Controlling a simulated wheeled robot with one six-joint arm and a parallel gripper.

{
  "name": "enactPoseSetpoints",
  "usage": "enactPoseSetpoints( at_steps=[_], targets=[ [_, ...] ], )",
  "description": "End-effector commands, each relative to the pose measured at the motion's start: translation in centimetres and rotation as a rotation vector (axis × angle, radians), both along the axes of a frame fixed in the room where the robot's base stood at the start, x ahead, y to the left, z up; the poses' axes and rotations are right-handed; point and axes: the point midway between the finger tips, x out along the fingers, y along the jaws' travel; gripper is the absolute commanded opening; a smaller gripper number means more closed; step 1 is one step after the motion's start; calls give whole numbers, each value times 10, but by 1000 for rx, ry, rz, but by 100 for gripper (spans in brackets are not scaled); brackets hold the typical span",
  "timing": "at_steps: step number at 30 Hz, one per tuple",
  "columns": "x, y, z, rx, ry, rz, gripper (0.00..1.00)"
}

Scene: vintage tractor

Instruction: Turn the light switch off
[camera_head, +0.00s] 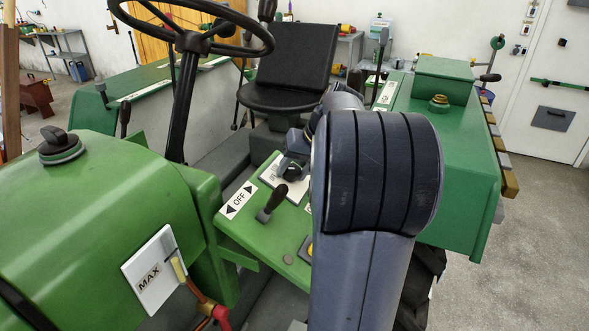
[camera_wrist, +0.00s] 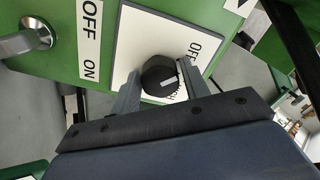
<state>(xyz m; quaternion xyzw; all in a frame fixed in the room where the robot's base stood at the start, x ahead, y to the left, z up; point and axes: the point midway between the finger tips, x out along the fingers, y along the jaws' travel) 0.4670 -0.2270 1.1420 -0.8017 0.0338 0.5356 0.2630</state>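The light switch is a black round knob (camera_wrist: 160,77) with a white pointer mark, on a white plate (camera_wrist: 128,45) fixed to a green panel. "OFF" is printed on the plate to the upper right of the knob, and more lettering is partly hidden below it. My gripper (camera_wrist: 160,70) has one finger on each side of the knob, with narrow gaps seeming to show between fingers and knob. The pointer slants and does not clearly point at "OFF". In the head view the knob (camera_head: 292,171) is seen beside my gripper, whose fingers are mostly hidden by my arm.
A metal handle (camera_wrist: 28,40) stands left of the plate near an OFF/ON label (camera_wrist: 90,40). The steering wheel (camera_head: 195,30) and seat (camera_head: 290,70) lie beyond; green tractor bodywork (camera_head: 100,210) flanks the left.

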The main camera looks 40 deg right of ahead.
Motion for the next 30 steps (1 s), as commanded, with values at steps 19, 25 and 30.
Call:
enactPoseSetpoints(
  at_steps=[19,25,30],
  targets=[
    [-12,-7,24,-3,-3,-4,58],
    [-29,-17,61,-3,-3,-3,58],
    [-40,-23,84,-2,-3,-3,58]
  ],
)
